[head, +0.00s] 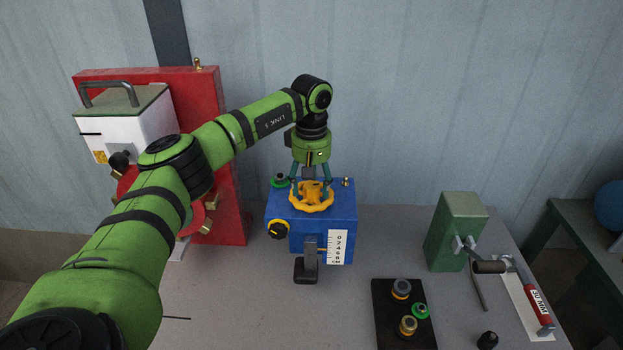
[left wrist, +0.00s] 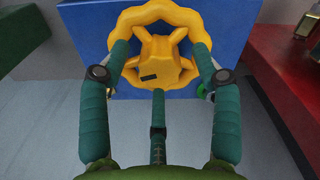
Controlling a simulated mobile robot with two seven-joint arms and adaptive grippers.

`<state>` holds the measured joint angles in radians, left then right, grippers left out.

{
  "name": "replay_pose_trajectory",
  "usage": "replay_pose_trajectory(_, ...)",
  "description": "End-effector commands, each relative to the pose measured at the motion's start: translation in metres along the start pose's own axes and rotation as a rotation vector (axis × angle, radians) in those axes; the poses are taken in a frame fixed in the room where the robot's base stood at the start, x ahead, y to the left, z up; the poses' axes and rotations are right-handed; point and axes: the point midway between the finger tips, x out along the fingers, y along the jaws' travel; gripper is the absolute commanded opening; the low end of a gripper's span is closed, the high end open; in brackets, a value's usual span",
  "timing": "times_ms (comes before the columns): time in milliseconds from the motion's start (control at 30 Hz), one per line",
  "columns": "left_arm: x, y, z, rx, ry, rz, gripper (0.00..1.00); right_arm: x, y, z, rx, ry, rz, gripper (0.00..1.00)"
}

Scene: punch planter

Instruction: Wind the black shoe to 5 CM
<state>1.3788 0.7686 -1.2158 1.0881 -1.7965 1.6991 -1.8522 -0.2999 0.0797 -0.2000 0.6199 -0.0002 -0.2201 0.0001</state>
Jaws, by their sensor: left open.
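The black shoe (head: 306,270) sticks out low at the front of a blue box (head: 343,208), beside a white scale plate (head: 338,247) marked in CM. The shoe's exact reading is too small to tell. A yellow handwheel (head: 312,205) lies flat on top of the box; it also shows in the left wrist view (left wrist: 160,60). My left gripper (head: 311,180) points down over the wheel, open, with its fingers (left wrist: 158,75) spread at either side of the hub, over or at the rim. Whether they touch the wheel I cannot tell. My right gripper is out of view.
A red panel with a white box (head: 140,125) stands at the left. A black plate with fittings (head: 385,325), a green block (head: 455,232) and a red-handled tool (head: 532,293) lie at the right.

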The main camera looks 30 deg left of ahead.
Motion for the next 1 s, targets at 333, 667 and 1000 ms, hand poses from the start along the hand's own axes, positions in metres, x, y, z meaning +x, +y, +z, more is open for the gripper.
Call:
replay_pose_trajectory(333,0.0011,-0.0002,-0.0002,-0.001,0.0,0.0,0.2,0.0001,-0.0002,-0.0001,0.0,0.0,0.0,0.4)
replay_pose_trajectory(667,0.0012,-0.0005,-0.0005,-0.012,0.001,-0.002,0.08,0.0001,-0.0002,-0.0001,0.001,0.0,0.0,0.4)
replay_pose_trajectory(1000,0.0012,-0.0005,-0.0009,-0.164,0.001,-0.002,0.08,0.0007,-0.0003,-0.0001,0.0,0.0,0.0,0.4)
